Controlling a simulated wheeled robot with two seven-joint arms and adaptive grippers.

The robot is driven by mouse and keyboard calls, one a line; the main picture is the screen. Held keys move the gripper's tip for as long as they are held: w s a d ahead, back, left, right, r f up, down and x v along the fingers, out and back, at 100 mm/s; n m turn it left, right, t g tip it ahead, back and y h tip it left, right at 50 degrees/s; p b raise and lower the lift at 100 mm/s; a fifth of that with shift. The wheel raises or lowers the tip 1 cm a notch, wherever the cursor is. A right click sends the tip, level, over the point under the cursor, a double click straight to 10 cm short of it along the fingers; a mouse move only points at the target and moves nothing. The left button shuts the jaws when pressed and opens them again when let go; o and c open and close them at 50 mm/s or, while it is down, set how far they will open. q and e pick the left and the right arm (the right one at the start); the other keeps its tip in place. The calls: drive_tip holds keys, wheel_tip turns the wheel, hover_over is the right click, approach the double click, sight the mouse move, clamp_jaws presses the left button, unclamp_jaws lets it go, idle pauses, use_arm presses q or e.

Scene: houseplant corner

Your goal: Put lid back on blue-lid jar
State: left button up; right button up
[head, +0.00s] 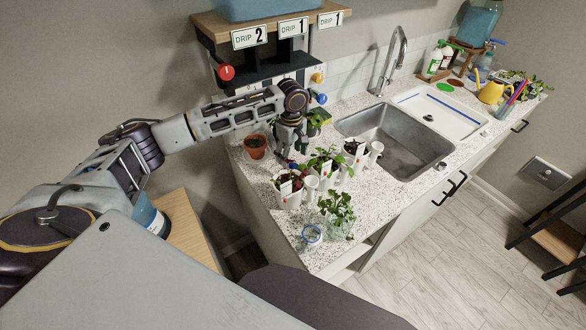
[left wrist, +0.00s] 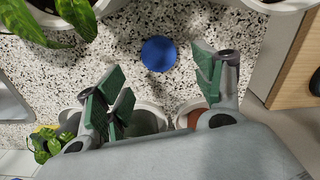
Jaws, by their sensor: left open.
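A round solid blue lid (left wrist: 158,54) lies flat on the speckled counter in the left wrist view. My left gripper (left wrist: 165,83) is open and empty, with its green-padded fingers spread on either side of the lid's line and apart from it. My right gripper is not in view.
White potted plants (head: 289,190) stand close to the gripper, with a terracotta pot (head: 255,147) to its left. A glass jar with a leafy plant (head: 338,220) stands beside the blue-rimmed jar. The sink (head: 395,140) is to the right. A drip shelf (head: 270,62) hangs behind.

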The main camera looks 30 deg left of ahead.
sight(292, 167)
use_arm(q)
drive_tip(key=shift+d+f, duration=0.1)
drive_tip(key=shift+f, duration=2.4)
drive_tip(key=shift+c, duration=0.2)
drive_tip(key=c, duration=0.7)
